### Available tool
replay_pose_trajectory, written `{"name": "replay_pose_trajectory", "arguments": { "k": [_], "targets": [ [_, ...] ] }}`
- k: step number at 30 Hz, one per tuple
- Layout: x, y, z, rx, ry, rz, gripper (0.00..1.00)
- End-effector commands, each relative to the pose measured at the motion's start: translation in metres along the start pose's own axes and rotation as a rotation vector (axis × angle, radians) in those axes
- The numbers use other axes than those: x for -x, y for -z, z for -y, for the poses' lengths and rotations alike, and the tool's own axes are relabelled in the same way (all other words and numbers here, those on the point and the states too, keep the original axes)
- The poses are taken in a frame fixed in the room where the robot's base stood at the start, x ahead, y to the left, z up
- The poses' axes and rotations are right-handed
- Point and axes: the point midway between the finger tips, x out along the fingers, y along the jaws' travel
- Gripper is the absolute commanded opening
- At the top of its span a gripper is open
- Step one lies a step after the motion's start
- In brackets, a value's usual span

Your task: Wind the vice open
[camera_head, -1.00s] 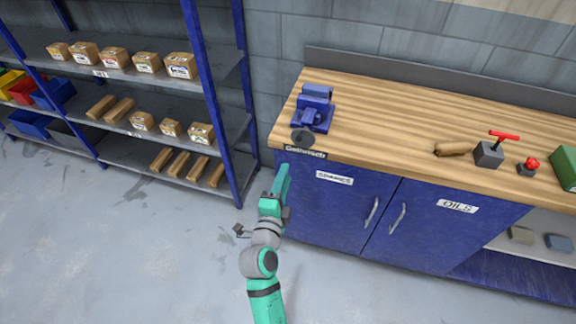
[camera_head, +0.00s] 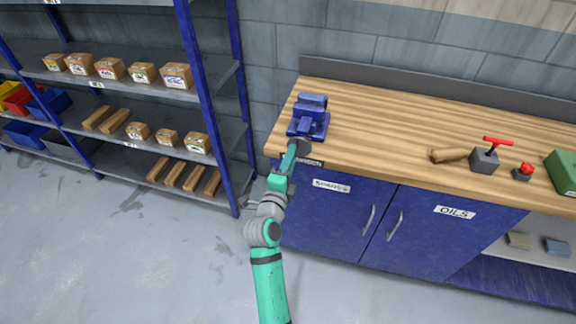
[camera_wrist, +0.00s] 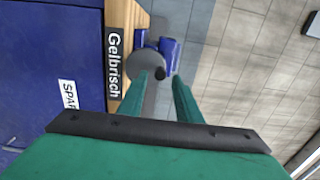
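The blue vice (camera_head: 311,113) stands at the left front corner of the wooden workbench. Its grey disc-shaped handwheel (camera_wrist: 143,64) has a dark knob (camera_wrist: 160,73). In the wrist view, part of the blue vice (camera_wrist: 170,50) shows beyond the wheel. My gripper (camera_head: 293,150) is at the bench's front edge, close to the wheel, and covers part of it in the head view. In the wrist view, the fingers of my gripper (camera_wrist: 166,77) are apart, with the knob showing in the gap between their tips. I cannot tell whether they touch it.
The workbench (camera_head: 390,120) has blue cupboards (camera_head: 325,215) below and a "Gelbrisch" plate (camera_wrist: 114,60) on its front edge. A wooden piece (camera_head: 450,156), a block with a red T-handle (camera_head: 485,158) and a green box (camera_head: 564,172) stand farther right. A shelf rack (camera_head: 220,85) stands left.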

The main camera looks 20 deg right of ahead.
Motion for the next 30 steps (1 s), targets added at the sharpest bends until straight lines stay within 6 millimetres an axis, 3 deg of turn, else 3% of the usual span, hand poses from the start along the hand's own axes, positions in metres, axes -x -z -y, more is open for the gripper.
{"name": "replay_pose_trajectory", "arguments": {
  "k": [6, 13, 30],
  "targets": [
    [-0.018, 0.0, 0.0, -0.001, 0.0, 0.0, 0.31],
    [-0.025, 0.0, 0.0, -0.025, 0.0, 0.0, 0.31],
    [-0.025, 0.0, 0.0, -0.587, 0.0, 0.001, 0.31]
  ]
}}
